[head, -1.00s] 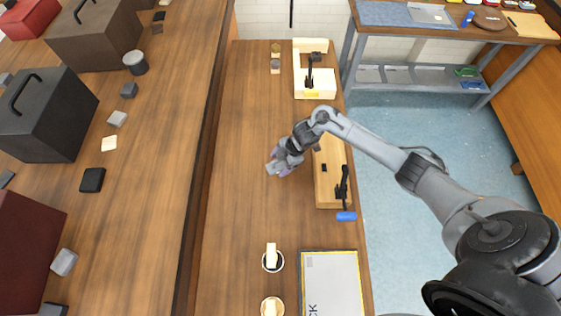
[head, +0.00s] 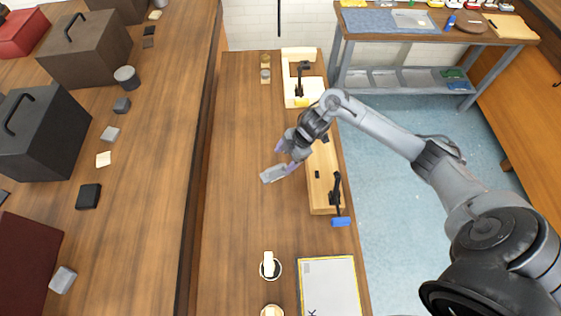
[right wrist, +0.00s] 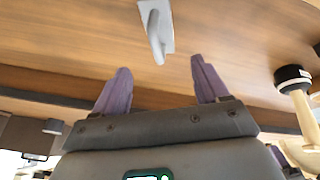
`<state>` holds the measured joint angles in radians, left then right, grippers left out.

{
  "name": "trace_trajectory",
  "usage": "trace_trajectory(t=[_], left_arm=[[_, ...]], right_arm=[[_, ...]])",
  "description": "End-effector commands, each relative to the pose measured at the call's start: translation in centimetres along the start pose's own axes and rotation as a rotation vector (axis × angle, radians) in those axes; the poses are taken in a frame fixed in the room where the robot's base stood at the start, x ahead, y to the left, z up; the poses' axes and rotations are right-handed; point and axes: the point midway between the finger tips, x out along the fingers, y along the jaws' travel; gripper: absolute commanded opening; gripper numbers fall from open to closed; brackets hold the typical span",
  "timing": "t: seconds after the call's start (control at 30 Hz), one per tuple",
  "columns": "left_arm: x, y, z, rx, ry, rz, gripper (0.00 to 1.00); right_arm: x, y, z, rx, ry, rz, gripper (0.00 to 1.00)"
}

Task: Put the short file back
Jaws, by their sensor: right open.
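A flat grey plate (head: 272,174) with a grey handle lies on the long wooden bench in the head view. It also shows in the right wrist view (right wrist: 155,12), its handle pointing toward the camera. It may be the short file; I cannot tell for sure. My right gripper (head: 285,158), with purple fingers, is open and empty just to the upper right of the plate. In the right wrist view the two fingertips (right wrist: 162,62) are spread apart, with the plate beyond them and not touching. My left gripper is not in view.
A wooden block with a black-handled blue tool (head: 341,221) lies at the right edge; a pale block (head: 289,88) stands farther back. The left-middle of the bench is clear.

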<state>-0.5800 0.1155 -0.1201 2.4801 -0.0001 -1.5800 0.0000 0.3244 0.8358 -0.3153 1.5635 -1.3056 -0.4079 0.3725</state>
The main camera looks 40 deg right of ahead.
Motion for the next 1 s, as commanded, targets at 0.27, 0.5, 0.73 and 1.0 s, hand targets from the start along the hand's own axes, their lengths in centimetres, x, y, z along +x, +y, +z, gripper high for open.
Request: trace_trajectory(t=[0.27,0.5,0.73,1.0], left_arm=[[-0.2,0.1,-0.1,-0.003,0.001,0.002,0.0],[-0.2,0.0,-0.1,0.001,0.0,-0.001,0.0],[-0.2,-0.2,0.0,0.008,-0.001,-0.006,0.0],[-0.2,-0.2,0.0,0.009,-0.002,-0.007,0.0]], right_arm=[[0.7,-1.4,-2.6,-0.018,0.02,0.056,0.74],[3.9,-6.8,-10.9,0.12,0.067,0.301,0.74],[-0.4,-13.9,-11.4,0.59,-0.027,0.393,0.74],[-4.7,-21.2,-8.5,0.992,-0.156,0.293,0.74]])
